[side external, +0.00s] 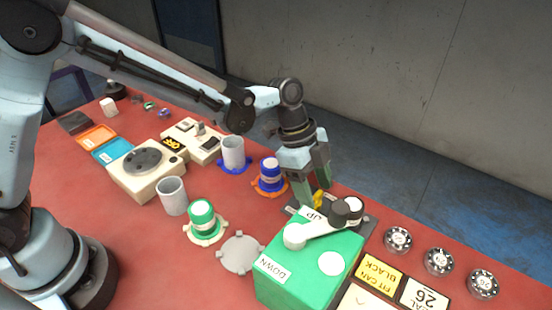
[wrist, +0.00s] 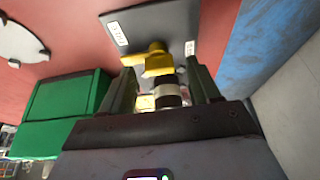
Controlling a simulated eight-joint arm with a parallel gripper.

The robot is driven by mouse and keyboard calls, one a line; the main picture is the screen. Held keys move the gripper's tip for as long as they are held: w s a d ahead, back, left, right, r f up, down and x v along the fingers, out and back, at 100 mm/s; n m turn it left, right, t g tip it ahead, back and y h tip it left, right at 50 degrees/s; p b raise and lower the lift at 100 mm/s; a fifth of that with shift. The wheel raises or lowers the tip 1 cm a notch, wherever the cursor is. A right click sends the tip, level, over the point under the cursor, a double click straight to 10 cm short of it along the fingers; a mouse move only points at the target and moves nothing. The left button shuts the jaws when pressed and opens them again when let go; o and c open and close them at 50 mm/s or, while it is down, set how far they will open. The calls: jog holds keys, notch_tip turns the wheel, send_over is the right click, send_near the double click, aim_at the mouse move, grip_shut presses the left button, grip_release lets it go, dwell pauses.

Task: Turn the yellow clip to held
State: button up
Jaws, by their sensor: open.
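The yellow clip (wrist: 158,60) sits on a dark grey plate (wrist: 184,22) in the wrist view, just ahead of my fingertips. A small white label on the plate is too small to read surely. In the side view only a bit of the yellow clip (side external: 319,198) shows, behind the green box and beside my fingers. My gripper (side external: 312,192) points down over the plate, open. In the wrist view my gripper (wrist: 162,85) has a finger on each side of the clip's near part and a black-and-white knob. I cannot tell whether they touch.
A green box (side external: 300,277) marked DOWN, with a white lever and dark knob, stands close in front of my gripper. Three round dials (side external: 439,261) lie to the right. Blue-orange (side external: 270,176) and green (side external: 203,217) capped containers stand left.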

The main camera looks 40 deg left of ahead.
jog(key=shift+d+f, duration=0.1)
jog(key=shift+f, duration=0.15)
jog(key=c, duration=1)
jog(key=shift+c, duration=0.2)
